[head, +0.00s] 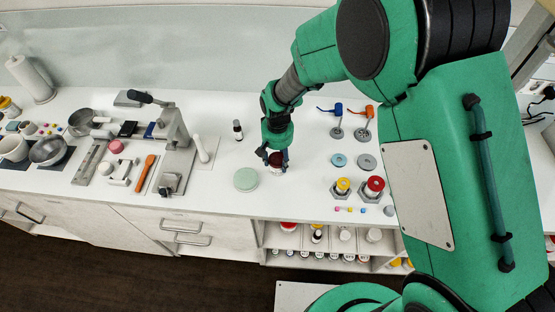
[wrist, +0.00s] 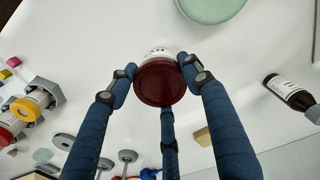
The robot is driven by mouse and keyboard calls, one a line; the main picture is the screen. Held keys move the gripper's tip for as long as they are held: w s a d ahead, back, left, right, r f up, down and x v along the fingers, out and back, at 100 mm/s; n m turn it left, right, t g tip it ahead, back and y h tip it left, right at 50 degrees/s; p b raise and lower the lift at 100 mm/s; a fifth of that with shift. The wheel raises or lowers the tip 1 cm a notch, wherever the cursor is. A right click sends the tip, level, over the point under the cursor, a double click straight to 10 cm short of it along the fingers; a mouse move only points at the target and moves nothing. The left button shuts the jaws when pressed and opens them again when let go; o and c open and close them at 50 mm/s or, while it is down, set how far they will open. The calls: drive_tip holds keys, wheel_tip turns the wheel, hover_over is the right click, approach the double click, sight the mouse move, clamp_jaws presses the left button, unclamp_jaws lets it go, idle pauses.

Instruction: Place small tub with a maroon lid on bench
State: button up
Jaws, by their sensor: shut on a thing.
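The small tub with a maroon lid (wrist: 160,83) is between the fingers of my gripper (wrist: 165,78) in the wrist view. Its lid faces the camera, and a bit of white labelled side shows past it. In the head view my gripper (head: 277,158) is low over the white bench (head: 215,205), with the tub (head: 276,166) partly hidden by the fingers. The tub is at or just above the bench top; I cannot tell whether it touches. My gripper is shut on the tub.
A pale green round disc (head: 246,179) lies just left of the tub. A dark bottle (head: 238,130) stands behind it. Holders with a yellow-lidded jar (head: 343,185) and a red-lidded jar (head: 374,186) are to the right. A press (head: 175,150) stands further left. The bench front edge is close.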

sight(278, 159)
drive_tip(key=shift+f, duration=0.1)
drive_tip(key=o, duration=1.3)
wheel_tip(278, 159, up, 12)
drive_tip(key=p, duration=0.1)
idle(0.5)
drive_tip(key=shift+r, duration=0.2)
